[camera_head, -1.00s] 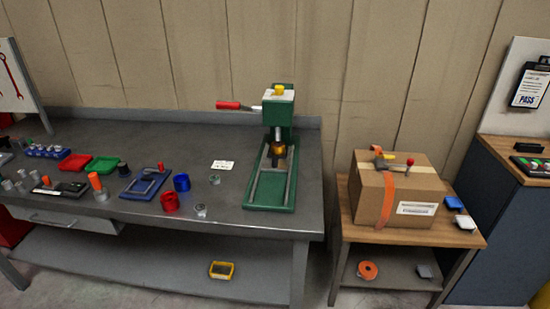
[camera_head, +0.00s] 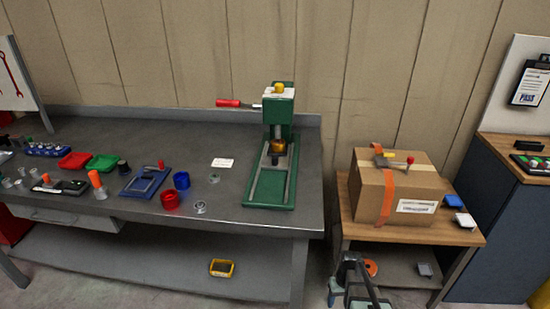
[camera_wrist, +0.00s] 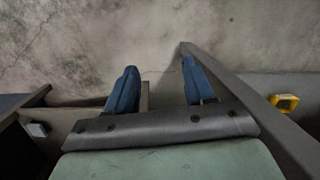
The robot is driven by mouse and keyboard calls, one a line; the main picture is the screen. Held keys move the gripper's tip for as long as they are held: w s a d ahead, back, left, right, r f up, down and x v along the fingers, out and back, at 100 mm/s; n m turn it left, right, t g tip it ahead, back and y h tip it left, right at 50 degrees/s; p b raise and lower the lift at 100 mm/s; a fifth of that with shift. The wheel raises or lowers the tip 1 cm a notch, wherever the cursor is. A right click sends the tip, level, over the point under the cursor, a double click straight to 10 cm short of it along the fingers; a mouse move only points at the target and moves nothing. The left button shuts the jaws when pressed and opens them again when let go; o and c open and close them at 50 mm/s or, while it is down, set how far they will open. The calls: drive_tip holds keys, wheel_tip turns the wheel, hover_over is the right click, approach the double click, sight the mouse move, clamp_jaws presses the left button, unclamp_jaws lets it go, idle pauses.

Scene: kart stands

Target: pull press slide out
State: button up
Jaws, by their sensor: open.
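The green press (camera_head: 279,110) stands on the grey workbench, with a red handle (camera_head: 230,103) pointing left and a yellow knob on top. Its green base (camera_head: 270,196) carries two light rails running toward the front edge. The slide (camera_head: 274,160) appears as a small dark part between the rails, under the brass-coloured ram (camera_head: 278,146); its details are too small to tell. My gripper (camera_wrist: 158,88) is open and empty, its two blue fingers spread over the floor. It is apart from the press, low in front near the side table.
The side table (camera_head: 345,212) holds a cardboard box (camera_head: 399,190). The bench's front edge (camera_head: 260,229) lies below the press.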

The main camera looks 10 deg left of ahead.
drive_tip(key=w+a+r+n+t+y, duration=0.1)
drive_tip(key=w+r+n+t, duration=0.15)
drive_tip(key=w+r, duration=1.35)
drive_tip(key=w+a+r+n+t, duration=0.1)
drive_tip(key=w+a+r+t, duration=0.15)
drive_tip(key=w+r, duration=1.3)
wheel_tip(320, 180, up, 22)
drive_tip(key=n+y, duration=0.2)
drive_tip(key=n, duration=0.1)
hover_over(275, 157)
drive_tip(key=s+d, duration=0.3)
drive_tip(key=d, duration=0.1)
drive_tip(key=x, duration=1.3)
drive_tip(key=shift+s+f, duration=0.15)
drive_tip(key=shift+f, duration=0.1)
drive_tip(key=shift+c, duration=0.2)
clamp_jaws()
